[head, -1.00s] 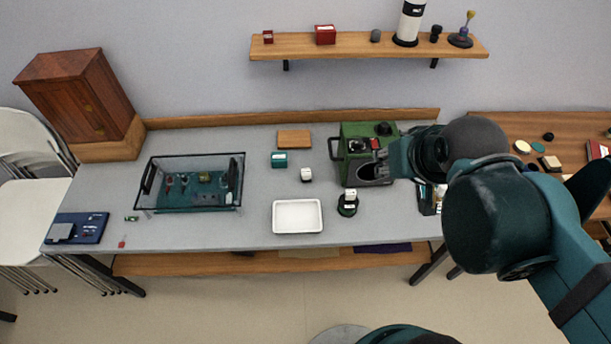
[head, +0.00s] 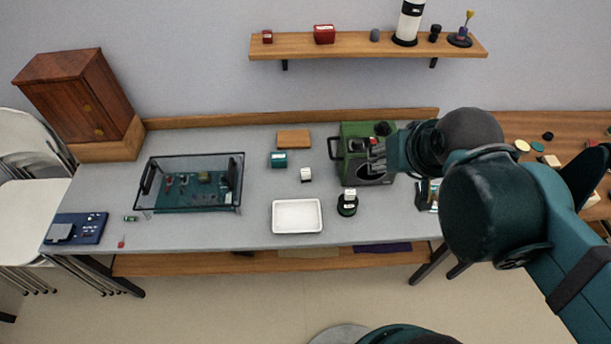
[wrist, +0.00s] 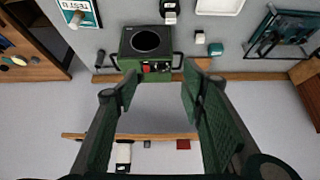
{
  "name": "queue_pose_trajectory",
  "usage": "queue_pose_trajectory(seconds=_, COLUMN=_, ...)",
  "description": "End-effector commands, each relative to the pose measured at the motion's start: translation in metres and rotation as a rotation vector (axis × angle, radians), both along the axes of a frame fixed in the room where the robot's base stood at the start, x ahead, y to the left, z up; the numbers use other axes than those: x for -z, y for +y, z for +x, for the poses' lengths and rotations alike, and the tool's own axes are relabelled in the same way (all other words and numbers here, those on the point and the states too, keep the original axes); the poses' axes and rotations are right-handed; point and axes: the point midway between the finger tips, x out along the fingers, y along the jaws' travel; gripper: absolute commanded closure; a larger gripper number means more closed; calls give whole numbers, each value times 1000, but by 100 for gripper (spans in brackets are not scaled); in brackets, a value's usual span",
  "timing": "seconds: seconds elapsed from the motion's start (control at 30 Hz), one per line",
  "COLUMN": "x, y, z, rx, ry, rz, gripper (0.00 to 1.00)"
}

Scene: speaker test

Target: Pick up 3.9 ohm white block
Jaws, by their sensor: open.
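Two small white blocks show in the head view, with markings too small to read, so I cannot tell which is 3.9 ohm. One white block (head: 306,174) lies on the grey table above the white tray. The wrist view shows the first block (wrist: 200,38) and the second block (wrist: 170,18) at the top.
The green device also shows in the wrist view (wrist: 146,58). A white tray (head: 297,230), a teal box (head: 278,160) and a brown slab (head: 294,139) lie on the table. A glass-walled case (head: 190,207) stands left. A loaded shelf (head: 340,47) hangs above.

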Motion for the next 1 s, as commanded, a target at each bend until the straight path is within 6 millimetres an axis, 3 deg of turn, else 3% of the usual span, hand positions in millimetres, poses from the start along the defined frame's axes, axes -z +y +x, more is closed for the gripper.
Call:
queue_pose_trajectory(seconds=0.47, x=12, y=19, z=46, rx=180, ry=96, rz=135, gripper=60)
queue_pose_trajectory(seconds=1.0, x=44, y=47, z=104, rx=432, ry=218, rz=273, gripper=60)
